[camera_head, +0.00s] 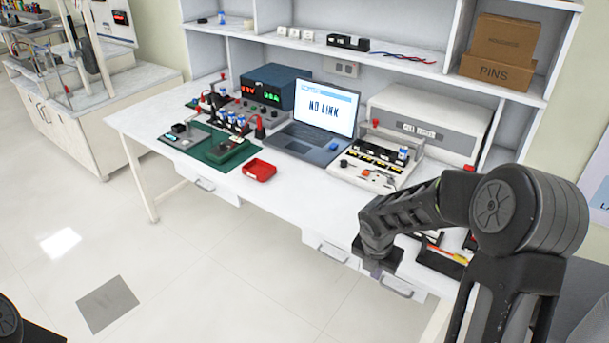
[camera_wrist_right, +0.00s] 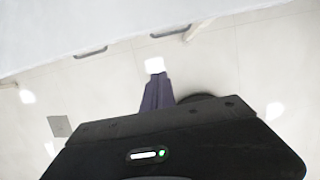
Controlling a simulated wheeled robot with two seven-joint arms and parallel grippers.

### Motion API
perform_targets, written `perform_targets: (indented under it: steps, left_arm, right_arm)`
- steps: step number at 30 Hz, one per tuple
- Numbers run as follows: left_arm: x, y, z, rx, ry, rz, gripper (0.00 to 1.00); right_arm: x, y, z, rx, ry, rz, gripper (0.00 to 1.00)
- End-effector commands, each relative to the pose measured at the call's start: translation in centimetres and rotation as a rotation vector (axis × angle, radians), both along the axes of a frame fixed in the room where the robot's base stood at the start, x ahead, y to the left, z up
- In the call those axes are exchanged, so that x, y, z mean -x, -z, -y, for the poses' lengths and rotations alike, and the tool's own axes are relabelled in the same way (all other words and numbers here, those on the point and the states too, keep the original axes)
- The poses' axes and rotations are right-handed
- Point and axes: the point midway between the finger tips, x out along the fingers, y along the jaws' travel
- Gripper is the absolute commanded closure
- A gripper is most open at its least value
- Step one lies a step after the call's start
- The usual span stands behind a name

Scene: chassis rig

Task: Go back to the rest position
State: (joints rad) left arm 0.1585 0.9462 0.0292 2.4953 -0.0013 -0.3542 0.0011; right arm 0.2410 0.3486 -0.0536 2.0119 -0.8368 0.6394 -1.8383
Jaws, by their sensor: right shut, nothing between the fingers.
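My right arm comes in from the right in the head view, bent at a large dark joint. My right gripper (camera_head: 377,268) points down at the front edge of the white workbench (camera_head: 300,200), in front of its drawers. In the right wrist view the fingers of my right gripper (camera_wrist_right: 157,88) are together and empty, with pale floor beyond them. A dark part at the lower left corner of the head view looks like part of my left arm. My left gripper is out of view.
The bench carries a laptop (camera_head: 325,112) reading "NO LINK", a red tray (camera_head: 259,170), a green mat (camera_head: 208,146), a power supply (camera_head: 275,85) and a white instrument (camera_head: 425,115). A dark tray (camera_head: 440,262) lies near my right forearm. The floor at the left is clear.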

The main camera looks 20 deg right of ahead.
Motion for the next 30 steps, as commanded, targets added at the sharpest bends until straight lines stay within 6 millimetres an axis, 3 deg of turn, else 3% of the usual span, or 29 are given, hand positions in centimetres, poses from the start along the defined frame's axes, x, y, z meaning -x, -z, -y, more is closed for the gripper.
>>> perform_targets:
  steps: [7,11,14,18,22,25,27,30]
  left_arm:
    - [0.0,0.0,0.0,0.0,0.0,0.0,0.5]
    - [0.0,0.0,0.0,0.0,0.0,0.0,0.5]
    - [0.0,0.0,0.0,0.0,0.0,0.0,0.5]
    - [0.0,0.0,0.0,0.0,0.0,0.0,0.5]
    - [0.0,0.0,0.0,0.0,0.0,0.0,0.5]
    - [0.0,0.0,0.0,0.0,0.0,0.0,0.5]
    - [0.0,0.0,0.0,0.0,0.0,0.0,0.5]
    - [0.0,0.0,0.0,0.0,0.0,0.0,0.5]
  right_arm:
    - [-0.3,0.0,-0.1,-0.017,0.074,0.028,1.0]
    - [-1.7,0.1,-1.5,-0.107,0.278,0.126,1.0]
    - [-2.5,1.1,-4.4,-0.261,0.547,0.209,1.0]
    - [-1.9,4.9,-11.7,-0.555,1.064,0.219,1.0]
    - [1.7,9.9,-19.3,-0.756,1.651,0.095,1.0]
    - [7.0,13.9,-24.2,-0.771,2.085,-0.036,1.0]
    - [10.9,15.9,-26.4,-0.716,2.267,-0.096,1.0]
    - [15.5,17.6,-28.3,-0.618,2.348,-0.156,1.0]
